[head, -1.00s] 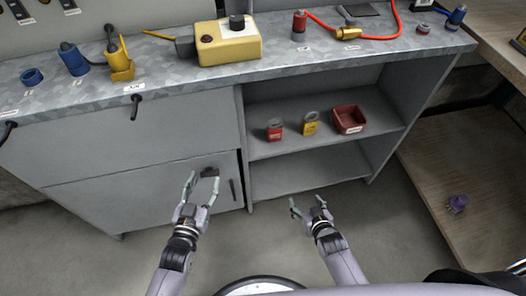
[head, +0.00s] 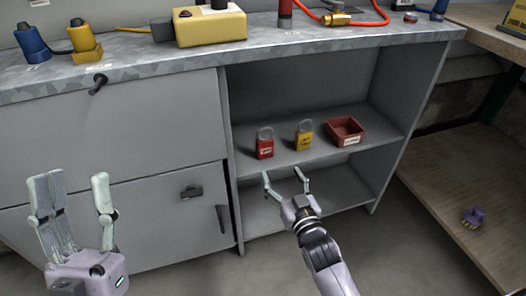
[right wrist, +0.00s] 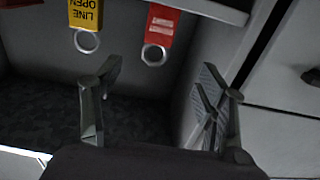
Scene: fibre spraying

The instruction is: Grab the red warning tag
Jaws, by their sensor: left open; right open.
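The red warning tag (head: 264,149), with a pale ring at its top, stands on the upper shelf of the open cabinet bay. In the right wrist view the red tag (right wrist: 160,28) appears upside down, beyond my fingertips and between their directions. My right gripper (head: 283,175) is open and empty, just in front of and below the shelf edge, apart from the tag. It also shows in the right wrist view (right wrist: 160,80). My left gripper (head: 74,188) is open and empty in front of the closed cabinet at the left.
A yellow tag (head: 304,141) stands right of the red one; it also shows in the right wrist view (right wrist: 86,16). A red bin (head: 345,133) sits further right. The shelf's front edge (head: 318,162) is above my right fingers. A yellow box (head: 209,29) stands on the worktop.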

